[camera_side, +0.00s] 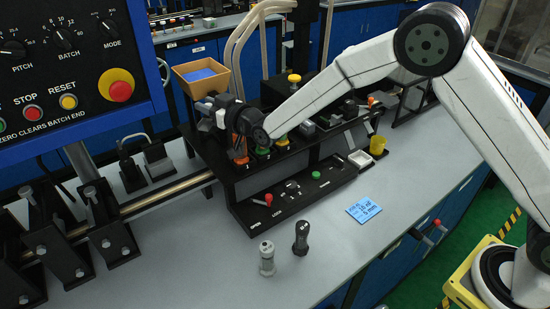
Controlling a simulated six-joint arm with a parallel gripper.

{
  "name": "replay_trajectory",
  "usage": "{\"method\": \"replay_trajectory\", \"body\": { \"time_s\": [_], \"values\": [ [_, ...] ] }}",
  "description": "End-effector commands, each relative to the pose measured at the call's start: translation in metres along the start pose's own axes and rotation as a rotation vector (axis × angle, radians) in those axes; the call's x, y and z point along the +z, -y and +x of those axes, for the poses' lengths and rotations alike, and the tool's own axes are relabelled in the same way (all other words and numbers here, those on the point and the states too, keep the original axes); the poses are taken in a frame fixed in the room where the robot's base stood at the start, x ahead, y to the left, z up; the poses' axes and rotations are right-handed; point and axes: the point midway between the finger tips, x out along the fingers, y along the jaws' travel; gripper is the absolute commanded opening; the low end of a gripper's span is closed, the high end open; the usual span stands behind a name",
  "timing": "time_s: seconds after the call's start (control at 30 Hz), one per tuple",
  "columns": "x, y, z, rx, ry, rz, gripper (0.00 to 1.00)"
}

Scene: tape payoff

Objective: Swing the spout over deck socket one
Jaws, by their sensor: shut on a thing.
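My gripper (226,110) is at the left end of the black deck, above the orange-collared socket numbered 1 (240,158). It is shut on a small dark and grey part that looks like the spout (206,112); the fingers and wrist hide most of it. The part's outlet is too small to make out, so I cannot tell whether it is centred over socket one. A green-collared socket (263,154) and a yellow-collared socket (281,141) sit to the right of socket one, under my wrist and forearm.
A cardboard box with blue contents (203,82) stands behind my gripper. Pale hoses (236,55) rise beside it. In front are a low black panel (300,190), a grey cylinder (266,258), a black cylinder (301,238) and a blue card (363,209). The front bench is mostly clear.

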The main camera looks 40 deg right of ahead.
Motion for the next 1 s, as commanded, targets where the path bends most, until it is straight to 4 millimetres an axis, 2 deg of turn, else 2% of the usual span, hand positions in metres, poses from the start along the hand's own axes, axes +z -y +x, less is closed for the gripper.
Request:
{"method": "replay_trajectory", "body": {
  "time_s": [0.47,0.5,0.6,1.0],
  "values": [
    [-0.0012,-0.0016,-0.0022,-0.037,0.0,0.002,0.0],
    [-0.0012,-0.0016,-0.0022,-0.037,0.0,0.002,0.34],
    [-0.0011,-0.0015,-0.0022,-0.037,0.0,0.002,0.65],
    [-0.0003,-0.0011,-0.0034,-0.038,0.002,0.001,0.65]
  ]
}}
